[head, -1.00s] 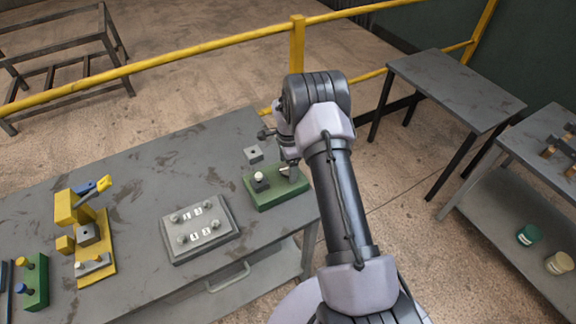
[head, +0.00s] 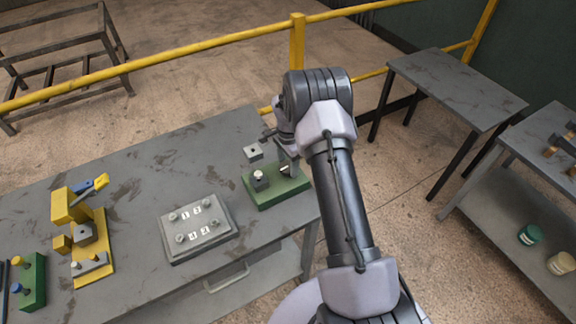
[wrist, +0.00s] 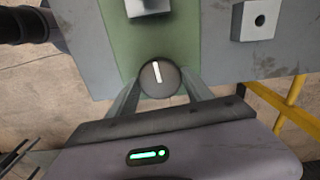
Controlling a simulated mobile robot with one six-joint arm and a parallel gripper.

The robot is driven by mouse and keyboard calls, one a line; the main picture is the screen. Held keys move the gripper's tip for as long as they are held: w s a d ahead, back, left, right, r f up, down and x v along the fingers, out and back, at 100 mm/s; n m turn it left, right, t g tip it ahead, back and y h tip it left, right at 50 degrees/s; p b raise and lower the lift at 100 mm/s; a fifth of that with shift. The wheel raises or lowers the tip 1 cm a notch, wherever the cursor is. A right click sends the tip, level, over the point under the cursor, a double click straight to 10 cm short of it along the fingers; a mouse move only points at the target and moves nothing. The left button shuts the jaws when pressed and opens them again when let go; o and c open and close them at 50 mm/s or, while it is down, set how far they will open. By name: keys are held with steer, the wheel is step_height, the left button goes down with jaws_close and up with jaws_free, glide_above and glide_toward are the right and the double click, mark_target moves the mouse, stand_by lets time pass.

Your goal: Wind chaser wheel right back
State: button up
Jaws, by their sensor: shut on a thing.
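A dark round wheel (wrist: 152,84) with a white line across its face shows in the wrist view, at the near end of a green base. The line is nearly upright in that view, leaning slightly. My gripper (wrist: 160,92) is shut on the wheel, one finger on each side. In the head view the green base (head: 283,196) sits at the table's right end, with a small grey block and pale knob (head: 259,179) on it. My wrist and arm hide the wheel there, and the gripper shows only in part.
A loose grey block with a hole (head: 253,152) lies behind the base, also in the wrist view (wrist: 262,20). A grey numbered plate (head: 228,232) and a yellow fixture (head: 103,262) stand to the left. A yellow railing (head: 215,48) runs behind the table.

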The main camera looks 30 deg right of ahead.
steer(key=n+b, duration=0.1)
steer(key=n, duration=0.3)
steer(key=shift+n, duration=0.3)
steer(key=n+b, duration=0.1)
steer(key=n, duration=0.9)
steer(key=shift+n, duration=0.4)
steer(key=n, duration=0.5)
steer(key=shift+r, duration=0.1)
steer(key=shift+n, duration=0.3)
steer(key=o, duration=1.4)
steer(key=shift+c, duration=0.2)
